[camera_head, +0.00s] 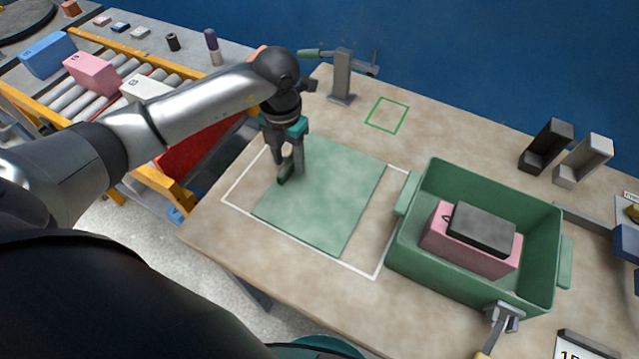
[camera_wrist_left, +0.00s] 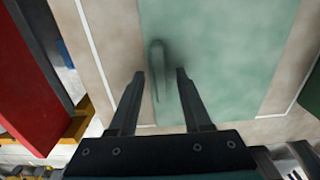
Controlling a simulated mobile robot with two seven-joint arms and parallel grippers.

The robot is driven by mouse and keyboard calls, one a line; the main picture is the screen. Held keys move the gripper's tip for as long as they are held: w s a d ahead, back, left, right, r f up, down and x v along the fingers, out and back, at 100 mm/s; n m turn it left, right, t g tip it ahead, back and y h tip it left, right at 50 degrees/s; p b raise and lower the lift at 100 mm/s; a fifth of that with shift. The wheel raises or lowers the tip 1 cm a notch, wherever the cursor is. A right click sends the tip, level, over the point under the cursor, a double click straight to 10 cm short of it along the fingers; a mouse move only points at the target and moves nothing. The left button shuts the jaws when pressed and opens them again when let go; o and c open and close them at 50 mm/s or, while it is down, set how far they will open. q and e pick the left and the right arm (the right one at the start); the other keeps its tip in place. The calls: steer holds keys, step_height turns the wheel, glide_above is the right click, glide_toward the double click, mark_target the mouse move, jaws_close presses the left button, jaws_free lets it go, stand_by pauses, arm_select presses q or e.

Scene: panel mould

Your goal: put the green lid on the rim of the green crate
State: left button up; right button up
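The green lid (camera_head: 335,205) lies flat on the table inside a white outline, with a dark green handle (camera_head: 286,175) standing near its left edge. The handle also shows in the left wrist view (camera_wrist_left: 157,65), roughly between the two fingertips. My left gripper (camera_head: 288,168) points down over the left part of the lid. Its fingers are apart on either side of the handle, and I see no clear contact. The green crate (camera_head: 430,262) stands to the right of the lid, open at the top. A pink box (camera_head: 452,255) with a dark grey block (camera_head: 482,229) on it sits inside. My right gripper is not seen.
A grey post with a green-handled clamp (camera_head: 342,80) stands behind the lid, near a small green outline (camera_head: 387,115). A metal clamp (camera_head: 505,316) is at the crate's front side. Dark and light brackets (camera_head: 547,147) stand behind the crate. A roller conveyor (camera_head: 75,95) is left.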

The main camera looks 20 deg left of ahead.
arm_select(q)
jaws_close()
stand_by(0.7)
step_height(320, 180, up, 20)
steer(key=p, duration=0.3)
steer(key=m, duration=1.7)
glide_above(306, 187)
steer(key=s+d+m, duration=0.1)
steer(key=m, duration=0.5)
steer(key=s+d+m, duration=0.1)
steer(key=m, duration=0.5)
steer(key=s+d+m, duration=0.1)
steer(key=m, duration=0.5)
steer(key=shift+s+d, duration=0.35)
steer(key=shift+d, duration=0.05)
